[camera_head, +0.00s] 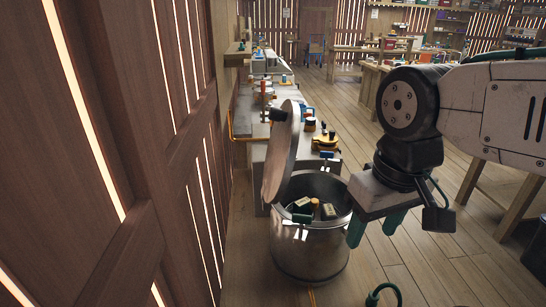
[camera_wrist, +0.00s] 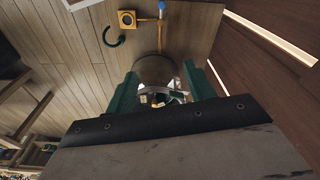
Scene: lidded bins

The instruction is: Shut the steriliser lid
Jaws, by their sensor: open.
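The steriliser (camera_head: 311,249) is a round metal drum standing on the floor near the wooden wall. Its round metal lid (camera_head: 281,150) stands up, tilted open on the left side of the rim, with a dark handle on it. Several small items lie inside. My gripper (camera_head: 371,227) has green fingers pointing down, apart and empty, just right of the drum's rim and away from the lid. In the wrist view the drum (camera_wrist: 157,72) shows between the two green fingers; the lid is hard to make out there.
A plank wall (camera_head: 130,150) runs close along the left. A workbench (camera_head: 255,170) with tools stands behind the drum. A green hose-like loop (camera_head: 383,292) rises from the floor in front. Wooden tables stand further back; the floor on the right is mostly clear.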

